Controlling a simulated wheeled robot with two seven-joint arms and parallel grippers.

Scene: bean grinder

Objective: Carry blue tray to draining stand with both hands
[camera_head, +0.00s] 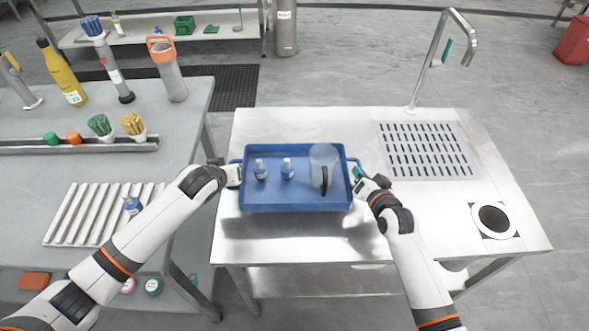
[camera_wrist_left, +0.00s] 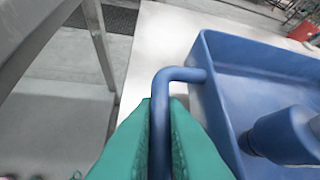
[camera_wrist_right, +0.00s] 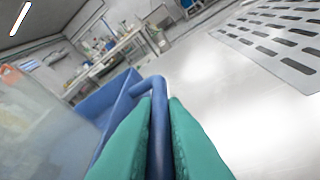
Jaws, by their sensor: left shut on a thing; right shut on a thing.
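The blue tray (camera_head: 262,205) is over the left part of the steel table in the head view; I cannot tell whether it touches the top. It holds two small blue-and-white bottles (camera_head: 287,170) and a clear pitcher (camera_head: 323,160) with a dark handle. My left gripper (camera_head: 236,173) is shut on the tray's left handle (camera_wrist_left: 160,120). My right gripper (camera_head: 357,176) is shut on the right handle (camera_wrist_right: 158,125). The draining stand, a slotted plate (camera_head: 428,150), lies to the right of the tray, apart from it.
A tall faucet (camera_head: 440,60) stands behind the slotted plate. A round dark opening (camera_head: 493,219) is at the front right. The left bench (camera_head: 190,110) holds bottles, brushes and a ribbed rack (camera_head: 90,215). The steel between tray and slotted plate is narrow but clear.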

